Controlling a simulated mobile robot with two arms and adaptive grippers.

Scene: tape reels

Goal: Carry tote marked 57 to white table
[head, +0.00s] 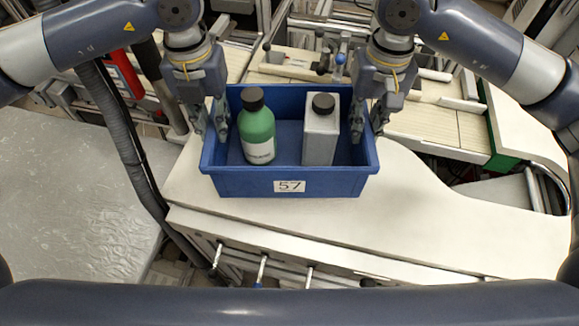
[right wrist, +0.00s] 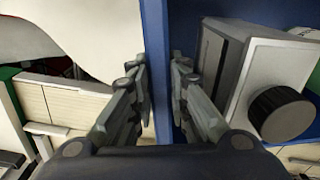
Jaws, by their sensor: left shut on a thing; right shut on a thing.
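The blue tote (head: 232,182) carries a white label marked 57 (head: 289,186) on its front wall. It holds a green bottle (head: 257,133) with a dark cap and a grey-white square container (head: 320,138) with a black cap, both upright. My left gripper (head: 215,125) is shut on the tote's left wall. My right gripper (head: 366,127) is shut on the right wall. In the right wrist view, the fingers (right wrist: 160,95) straddle the blue wall (right wrist: 157,60), with the square container (right wrist: 245,75) just inside. The tote appears over a white surface; whether it touches is unclear.
The white table (head: 430,220) spreads under and right of the tote, with clear room at right. Several rods show below its front edge. A grey textured surface (head: 70,210) lies at left. Machinery with cream panels (head: 430,125) stands behind. A dark hose (head: 130,150) runs at left.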

